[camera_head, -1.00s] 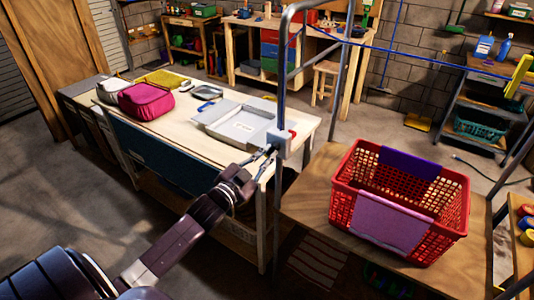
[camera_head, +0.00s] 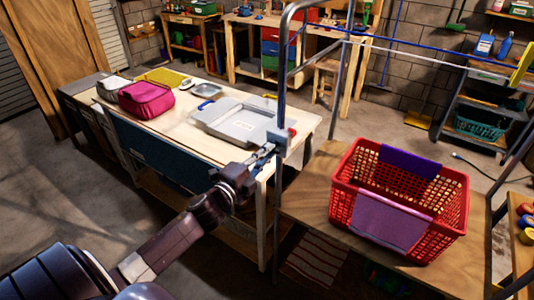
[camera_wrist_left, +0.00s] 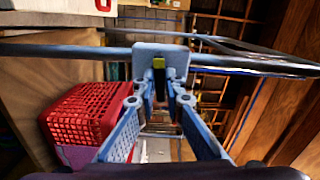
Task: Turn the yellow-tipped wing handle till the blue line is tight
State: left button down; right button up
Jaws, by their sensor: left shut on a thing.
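My left gripper (camera_head: 268,150) is at a grey block (camera_head: 278,141) on the upright post of a metal frame. In the left wrist view my left gripper (camera_wrist_left: 158,98) has its fingers on either side of the dark wing handle, whose yellow tip (camera_wrist_left: 158,62) stands up in front of the block (camera_wrist_left: 146,53). It is shut on the handle. The blue line (camera_head: 415,52) runs from the frame's top towards the right in the head view. A pale line shows just below it; I cannot tell how tight the blue line is. My right gripper is not in view.
A red basket (camera_head: 345,205) with purple and pink cloths stands on a wooden surface (camera_head: 310,190) right of the post. A bench (camera_head: 190,110) behind holds a grey tray (camera_head: 205,120) and a magenta bag (camera_head: 146,99). The frame's post (camera_head: 282,80) stands beside my gripper.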

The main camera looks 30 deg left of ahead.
pick_arm(q)
jog(key=shift+m, duration=0.6)
jog(key=shift+f, duration=0.1)
jog(key=c, duration=2)
grip_release()
jog(key=shift+s, duration=0.1)
jog(key=s, duration=1.2)
jog(key=shift+w, duration=0.1)
